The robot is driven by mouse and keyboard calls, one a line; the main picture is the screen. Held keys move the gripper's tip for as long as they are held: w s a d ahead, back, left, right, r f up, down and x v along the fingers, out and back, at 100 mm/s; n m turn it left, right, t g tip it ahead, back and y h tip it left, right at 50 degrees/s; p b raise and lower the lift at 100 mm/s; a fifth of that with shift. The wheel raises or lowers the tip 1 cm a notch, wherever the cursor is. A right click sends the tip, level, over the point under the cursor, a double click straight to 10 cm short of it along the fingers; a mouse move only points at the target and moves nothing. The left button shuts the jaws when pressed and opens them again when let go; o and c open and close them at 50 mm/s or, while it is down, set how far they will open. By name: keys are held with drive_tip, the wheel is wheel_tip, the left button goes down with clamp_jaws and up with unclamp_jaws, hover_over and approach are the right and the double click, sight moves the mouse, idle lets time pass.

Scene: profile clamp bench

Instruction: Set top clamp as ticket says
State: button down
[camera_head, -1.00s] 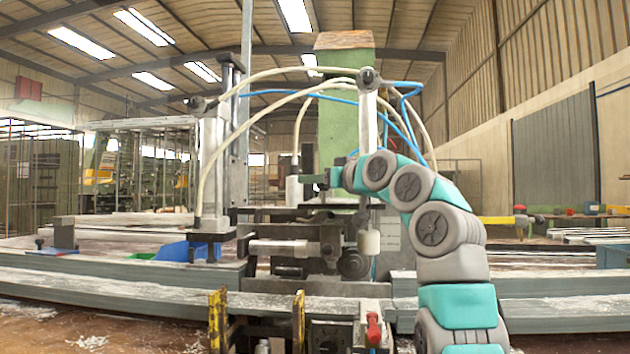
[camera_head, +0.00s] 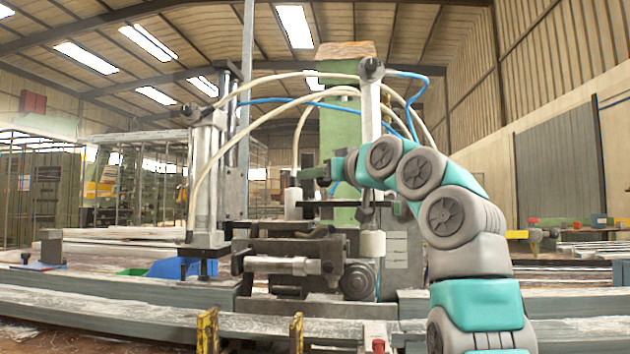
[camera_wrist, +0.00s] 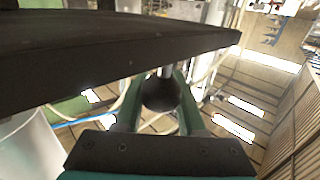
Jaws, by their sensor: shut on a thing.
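The clamp machine has a dark horizontal plate (camera_head: 335,211) at mid-height; a dark slab (camera_wrist: 110,50) spans the upper wrist view. My gripper (camera_head: 328,172) is above the plate, in front of the green column (camera_head: 340,125). In the wrist view its green fingers (camera_wrist: 165,85) are shut on a dark rounded knob (camera_wrist: 160,93) on a thin pale rod. A white cylinder (camera_head: 293,203) stands left of my gripper. A vertical clamp cylinder (camera_head: 370,105) with a white foot (camera_head: 372,243) stands to the right, partly behind my arm. I see no readable ticket.
Pale and blue hoses (camera_head: 270,77) arch over the machine. Another upright cylinder (camera_head: 207,165) stands at the left. Long profiles (camera_head: 100,312) run across the bench.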

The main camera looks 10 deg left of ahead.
drive_tip(key=shift+c, duration=2.4)
unclamp_jaws()
drive_tip(key=shift+r, duration=0.1)
drive_tip(key=shift+s+d, duration=0.15)
drive_tip(key=b+v, duration=0.2)
drive_tip(key=v, duration=0.5)
drive_tip(key=shift+s+d, duration=0.15)
drive_tip(key=shift+s, duration=0.05)
